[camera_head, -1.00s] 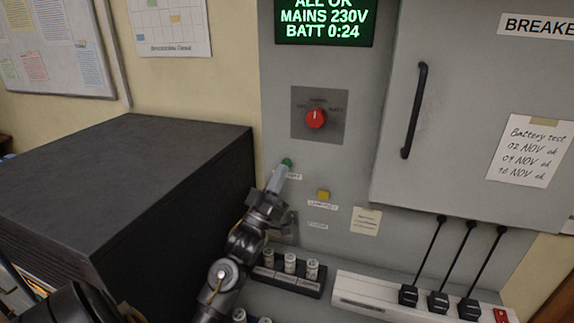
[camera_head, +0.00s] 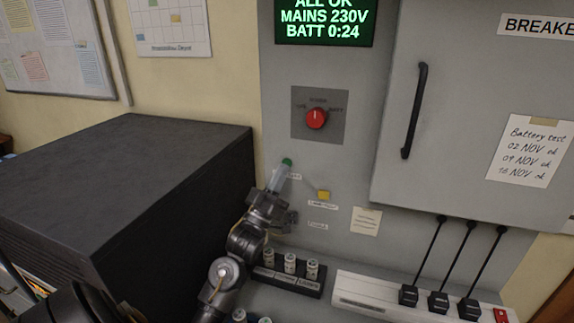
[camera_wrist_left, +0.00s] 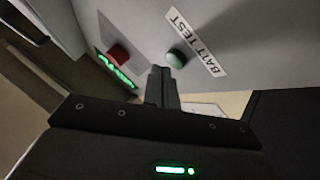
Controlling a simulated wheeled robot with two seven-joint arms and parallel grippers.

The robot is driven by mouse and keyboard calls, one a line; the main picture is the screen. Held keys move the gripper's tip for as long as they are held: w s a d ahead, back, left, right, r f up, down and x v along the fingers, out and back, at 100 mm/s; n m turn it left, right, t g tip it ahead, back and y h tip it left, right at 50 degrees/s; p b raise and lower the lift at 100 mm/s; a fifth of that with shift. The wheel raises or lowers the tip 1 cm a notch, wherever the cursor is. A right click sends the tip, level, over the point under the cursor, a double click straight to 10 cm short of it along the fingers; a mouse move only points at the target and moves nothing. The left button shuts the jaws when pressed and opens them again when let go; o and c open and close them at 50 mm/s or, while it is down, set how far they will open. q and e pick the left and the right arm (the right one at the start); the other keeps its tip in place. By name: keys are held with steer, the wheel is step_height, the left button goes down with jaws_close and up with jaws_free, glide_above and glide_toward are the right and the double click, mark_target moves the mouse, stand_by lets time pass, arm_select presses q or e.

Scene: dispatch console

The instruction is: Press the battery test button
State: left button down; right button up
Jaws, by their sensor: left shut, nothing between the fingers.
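The battery test button is a round green button (camera_head: 287,162) on the grey panel, below and left of the red rotary knob (camera_head: 316,118). In the left wrist view the green button (camera_wrist_left: 176,58) sits beside a label reading "BATT TEST" (camera_wrist_left: 196,42). My left gripper (camera_head: 280,175) is shut and empty, its tips just below the button. In the left wrist view the fingertips (camera_wrist_left: 161,72) are very close to the button; I cannot tell whether they touch it. My right gripper is not in view.
A yellow button (camera_head: 323,195) lies right of my left gripper. A green-lit display (camera_head: 323,22) is above. A large dark cabinet (camera_head: 120,190) stands close on the left. Fuses in a black holder (camera_head: 290,276) and a white power strip (camera_head: 380,298) are below.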

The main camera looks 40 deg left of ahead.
arm_select(q)
steer(key=shift+w, duration=0.2)
steer(key=shift+w+a, duration=0.2)
steer(key=shift+w, duration=0.15)
stand_by(0.7)
steer(key=shift+s+d, duration=0.1)
steer(key=shift+s, duration=0.1)
steer(key=shift+s+d, duration=0.2)
steer(key=shift+s, duration=0.4)
steer(key=shift+s+d+p, duration=0.25)
steer(key=shift+s+p, duration=0.05)
steer(key=shift+s, duration=0.45)
steer(key=shift+s+d+p, duration=0.3)
steer(key=shift+s+p, duration=0.05)
steer(key=shift+s, duration=0.45)
steer(key=shift+s+d+p, duration=0.25)
steer(key=shift+s+p, duration=0.05)
steer(key=shift+s, duration=0.45)
stand_by(3.7)
